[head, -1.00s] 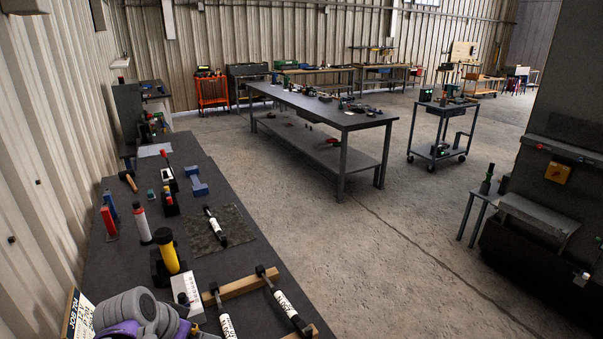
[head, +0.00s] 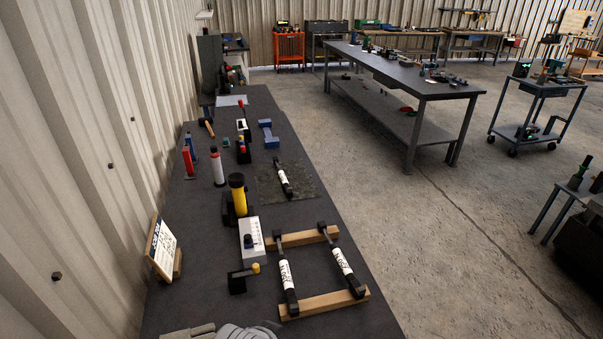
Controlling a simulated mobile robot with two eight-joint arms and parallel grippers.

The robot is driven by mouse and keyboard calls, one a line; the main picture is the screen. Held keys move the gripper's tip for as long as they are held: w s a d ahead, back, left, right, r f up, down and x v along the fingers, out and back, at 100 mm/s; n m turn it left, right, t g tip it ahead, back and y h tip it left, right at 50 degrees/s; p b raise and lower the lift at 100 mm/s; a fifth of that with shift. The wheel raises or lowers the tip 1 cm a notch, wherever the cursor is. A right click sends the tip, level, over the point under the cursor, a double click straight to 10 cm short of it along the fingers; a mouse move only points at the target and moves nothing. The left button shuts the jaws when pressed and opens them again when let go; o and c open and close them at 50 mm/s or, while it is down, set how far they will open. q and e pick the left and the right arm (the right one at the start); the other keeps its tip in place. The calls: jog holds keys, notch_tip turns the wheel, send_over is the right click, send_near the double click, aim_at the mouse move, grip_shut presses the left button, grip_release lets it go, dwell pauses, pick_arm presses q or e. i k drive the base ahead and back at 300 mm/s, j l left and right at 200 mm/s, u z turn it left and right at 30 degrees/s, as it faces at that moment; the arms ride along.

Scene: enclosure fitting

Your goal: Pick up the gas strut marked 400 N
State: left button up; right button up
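Three gas struts with black ends and white printed labels lie on the dark bench. The left rack strut (head: 286,275) and the right rack strut (head: 342,262) rest side by side across two wooden bars. A third strut (head: 284,180) lies alone on a dark mat farther back. The label print is too small to read surely, so I cannot tell which is marked 400 N. Neither gripper's fingers show, and no strut is visibly held.
Left of the rack stand a white box (head: 251,240), a yellow cylinder (head: 238,194) and a small sign (head: 163,248). A white-and-red tube (head: 217,167) and a blue part (head: 268,134) stand farther back. A larger table (head: 410,83) stands across the aisle.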

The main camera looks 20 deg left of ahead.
aim_at(285, 183)
jog(key=l+z, duration=0.15)
jog(key=z, duration=0.2)
jog(key=l+z, duration=0.2)
jog(key=z, duration=0.2)
jog(key=i+l+z, duration=0.1)
jog(key=l, duration=0.25)
jog(key=i+l+z, duration=0.25)
jog(key=l, duration=0.4)
jog(key=i+l+u, duration=0.15)
jog(key=i+l, duration=0.25)
jog(key=i, duration=0.15)
jog(key=i+l+u, duration=0.1)
jog(key=i+l, duration=0.35)
jog(key=i+j+u, duration=0.15)
jog(key=i+u, duration=0.15)
jog(key=u, duration=0.2)
jog(key=i+u, duration=0.7)
jog(key=u, duration=0.25)
jog(key=i+u, duration=0.4)
jog(key=i, duration=0.3)
jog(key=i+l+u, duration=0.1)
jog(key=i+u, duration=0.3)
jog(key=i, duration=0.3)
jog(key=i+u, duration=0.45)
jog(key=i, duration=0.25)
jog(key=i+l+u, duration=0.15)
jog(key=i+u, duration=0.3)
jog(key=i, duration=0.25)
jog(key=i+u, duration=0.25)
jog(key=i, duration=0.2)
